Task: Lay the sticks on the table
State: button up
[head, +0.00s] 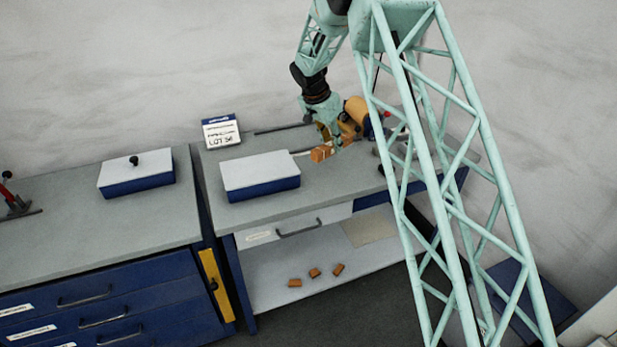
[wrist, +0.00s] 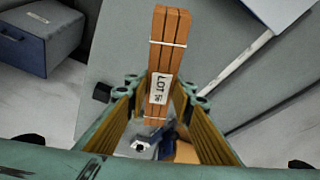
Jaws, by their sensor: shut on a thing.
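A bundle of orange-brown sticks (wrist: 167,50) is held in my gripper (wrist: 155,100). It has pale bands around it and a white label reading LOT with a number that is hard to read. In the wrist view the two fingers close on its lower part, and its far end points up the picture. In the head view my gripper (head: 334,139) is over the right part of the grey table (head: 270,212), with the bundle (head: 321,153) at its fingertips. I cannot tell whether the bundle touches the table.
A white-lidded blue box (head: 260,175) stands left of my gripper, with a LOT sign (head: 221,131) behind it. An orange cylinder (head: 357,108) is close on the right. Three small orange blocks (head: 314,273) lie on the lower shelf. Another lidded box (head: 136,172) stands on the left bench.

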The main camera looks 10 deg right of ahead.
dwell(0.3)
send_over(334, 171)
jog(key=a, duration=0.1)
jog(key=shift+s+a+f+b, duration=0.1)
jog(key=shift+s+f+b, duration=0.15)
jog(key=shift+f, duration=1.3)
jog(key=shift+s+a+f+b, duration=0.1)
jog(key=shift+s+f, duration=0.1)
jog(key=shift+f, duration=1.35)
jog(key=shift+f, duration=1.85)
jog(key=shift+f+b, duration=0.15)
jog(key=shift+b, duration=0.2)
jog(key=o, duration=1)
